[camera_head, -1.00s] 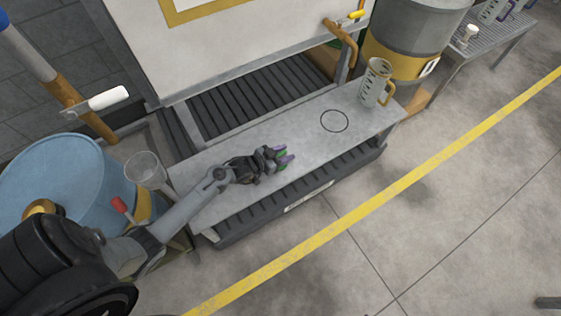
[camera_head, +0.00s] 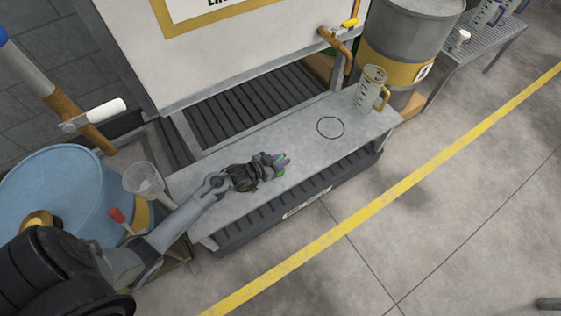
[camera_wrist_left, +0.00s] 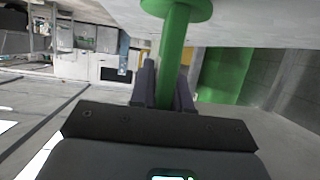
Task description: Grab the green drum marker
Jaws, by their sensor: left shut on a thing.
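The green drum marker shows in the left wrist view as a green rod with a wide disc end (camera_wrist_left: 174,45), between my two grey fingers. In the head view only small green bits (camera_head: 281,172) of it show at the fingertips; the rest is hidden by the gripper. My left gripper (camera_head: 279,163) is shut on the marker, low over the grey shelf (camera_head: 290,134). Its fingers also show in the left wrist view (camera_wrist_left: 165,90). My right gripper is not in view.
A clear measuring jug (camera_head: 370,89) stands at the shelf's right end, near a black ring outline (camera_head: 330,127). A blue drum (camera_head: 60,195) and a clear funnel (camera_head: 145,180) are at left. A grey and yellow drum (camera_head: 405,45) stands at back right. The shelf's middle is clear.

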